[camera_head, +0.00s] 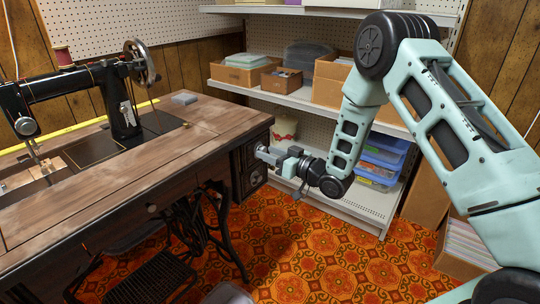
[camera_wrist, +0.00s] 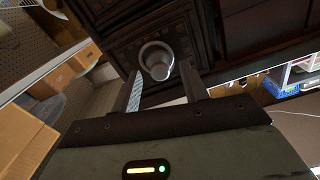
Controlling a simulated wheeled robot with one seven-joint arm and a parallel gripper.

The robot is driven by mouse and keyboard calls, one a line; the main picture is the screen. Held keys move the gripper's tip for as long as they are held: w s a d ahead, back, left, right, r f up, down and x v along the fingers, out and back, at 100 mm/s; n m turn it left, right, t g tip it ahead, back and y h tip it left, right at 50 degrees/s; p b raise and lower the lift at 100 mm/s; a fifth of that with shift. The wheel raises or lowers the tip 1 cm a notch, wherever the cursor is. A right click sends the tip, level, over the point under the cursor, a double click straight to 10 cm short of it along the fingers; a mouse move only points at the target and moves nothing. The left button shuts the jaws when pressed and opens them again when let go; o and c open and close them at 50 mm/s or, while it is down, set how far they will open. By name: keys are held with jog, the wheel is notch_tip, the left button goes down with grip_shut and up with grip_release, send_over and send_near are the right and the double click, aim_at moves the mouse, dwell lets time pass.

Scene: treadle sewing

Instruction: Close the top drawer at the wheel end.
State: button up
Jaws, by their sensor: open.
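The dark carved drawer stack (camera_head: 251,178) hangs under the right, wheel end of the sewing table, below the handwheel (camera_head: 144,63). My gripper (camera_head: 263,153) is at the upper drawer front, pointing left toward it. Nothing is held. My gripper hides part of the drawer front in the head view, and how far the drawer stands out is unclear.
Shelves (camera_head: 300,100) with cardboard boxes and blue plastic bins (camera_head: 383,150) stand behind my arm. The patterned floor (camera_head: 310,250) in front is mostly clear.

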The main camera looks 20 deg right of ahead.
aim_at(265, 151)
jog(key=shift+w+a, duration=0.1)
jog(key=shift+w, duration=0.1)
grip_shut()
jog(key=shift+x, duration=1.2)
grip_release()
jog(key=shift+w+a, duration=0.1)
jog(key=p+v, duration=0.2)
jog(key=v, duration=1.5)
jog(key=shift+s, duration=0.25)
